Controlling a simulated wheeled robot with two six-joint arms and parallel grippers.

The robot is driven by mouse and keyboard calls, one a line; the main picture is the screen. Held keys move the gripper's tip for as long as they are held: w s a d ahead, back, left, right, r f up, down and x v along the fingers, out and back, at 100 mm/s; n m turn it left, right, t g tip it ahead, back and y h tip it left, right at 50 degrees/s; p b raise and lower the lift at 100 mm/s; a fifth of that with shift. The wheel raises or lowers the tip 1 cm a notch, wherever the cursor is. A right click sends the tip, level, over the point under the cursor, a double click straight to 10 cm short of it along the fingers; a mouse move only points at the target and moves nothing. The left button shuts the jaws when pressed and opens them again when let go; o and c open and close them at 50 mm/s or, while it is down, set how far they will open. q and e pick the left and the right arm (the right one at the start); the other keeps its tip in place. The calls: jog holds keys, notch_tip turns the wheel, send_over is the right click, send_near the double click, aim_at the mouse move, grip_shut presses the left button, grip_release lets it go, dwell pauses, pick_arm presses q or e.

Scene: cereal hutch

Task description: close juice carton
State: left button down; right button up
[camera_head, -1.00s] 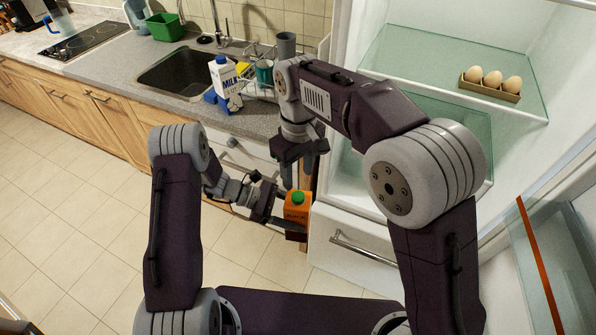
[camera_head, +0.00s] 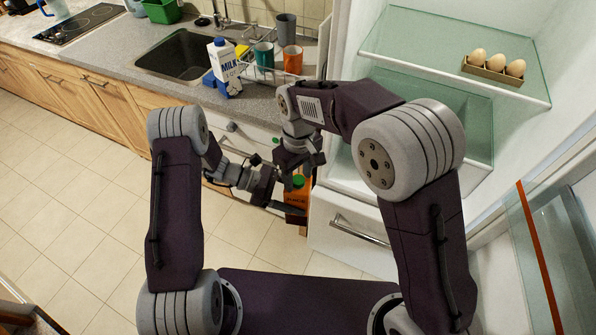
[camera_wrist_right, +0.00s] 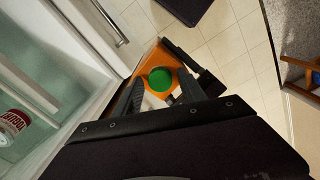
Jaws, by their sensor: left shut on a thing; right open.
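The orange juice carton (camera_head: 297,207) with its green cap (camera_head: 299,181) is held upright in front of the counter and fridge. My left gripper (camera_head: 287,208) is shut on the carton's side, coming from the left. My right gripper (camera_head: 300,168) is open just above the carton top. In the right wrist view the round green cap (camera_wrist_right: 160,80) sits on the orange carton top (camera_wrist_right: 147,66), in line with the space between the two open fingers (camera_wrist_right: 160,92). I cannot tell whether the fingers touch it.
The counter (camera_head: 130,63) behind holds a milk carton (camera_head: 224,67), a teal cup (camera_head: 264,54), an orange cup (camera_head: 292,60) and a grey cup (camera_head: 286,27) near the sink (camera_head: 183,55). The open fridge at right has eggs on a glass shelf (camera_head: 420,50) and a lower drawer handle (camera_head: 357,230).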

grip_shut()
jog(key=shift+o, duration=0.6)
grip_release()
notch_tip(320, 180, up, 12)
jog(key=shift+w+d, duration=0.1)
dwell(0.3)
